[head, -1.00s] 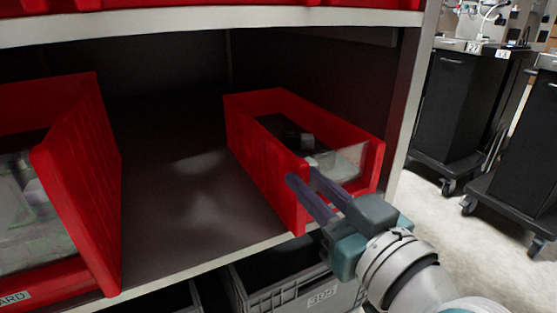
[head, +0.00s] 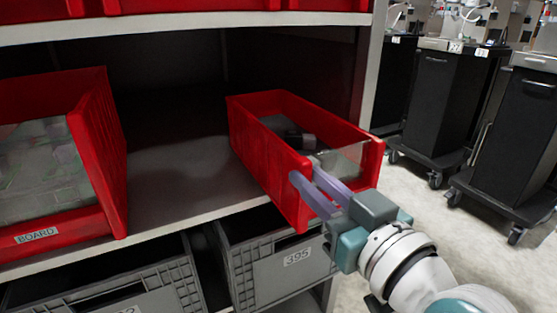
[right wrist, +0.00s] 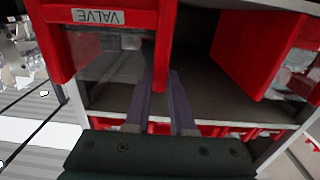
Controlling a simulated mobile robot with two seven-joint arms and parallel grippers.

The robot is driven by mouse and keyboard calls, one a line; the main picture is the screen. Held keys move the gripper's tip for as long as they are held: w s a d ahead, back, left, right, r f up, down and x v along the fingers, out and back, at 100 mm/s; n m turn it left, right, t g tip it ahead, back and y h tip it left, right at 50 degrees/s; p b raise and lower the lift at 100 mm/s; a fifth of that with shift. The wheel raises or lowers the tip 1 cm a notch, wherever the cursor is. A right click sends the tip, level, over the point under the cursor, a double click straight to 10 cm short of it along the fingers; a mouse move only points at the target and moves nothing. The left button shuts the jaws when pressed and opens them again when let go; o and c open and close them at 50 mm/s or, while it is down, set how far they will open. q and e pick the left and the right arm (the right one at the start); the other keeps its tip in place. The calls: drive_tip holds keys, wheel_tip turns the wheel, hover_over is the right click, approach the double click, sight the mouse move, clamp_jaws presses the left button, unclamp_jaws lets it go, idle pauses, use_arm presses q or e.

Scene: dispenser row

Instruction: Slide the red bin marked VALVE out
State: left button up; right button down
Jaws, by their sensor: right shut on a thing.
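The red VALVE bin (head: 270,160) sticks out past the front edge of the shelf (head: 175,225), with its rear part still on it. A dark item and a clear front pane show in it. Its VALVE label (right wrist: 98,16) reads upside down in the right wrist view. My right gripper (head: 308,180) is shut on the bin's left side wall near the front corner. In the right wrist view its fingers (right wrist: 163,85) lie on either side of that red wall. My left gripper is not in view.
A red BOARD bin (head: 112,150) stands at left on the same shelf, with bare shelf between the bins. Grey crates, one marked 395 (head: 297,256), are below. A shelf post (head: 368,65) stands at right. Black carts (head: 440,110) stand on the floor beyond.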

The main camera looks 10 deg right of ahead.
drive_tip(key=shift+s+d, duration=0.1)
drive_tip(key=c, duration=0.7)
unclamp_jaws()
drive_tip(key=shift+s+d, duration=0.1)
drive_tip(key=shift+s, duration=0.3)
drive_tip(key=p+v, duration=0.2)
drive_tip(key=v, duration=0.7)
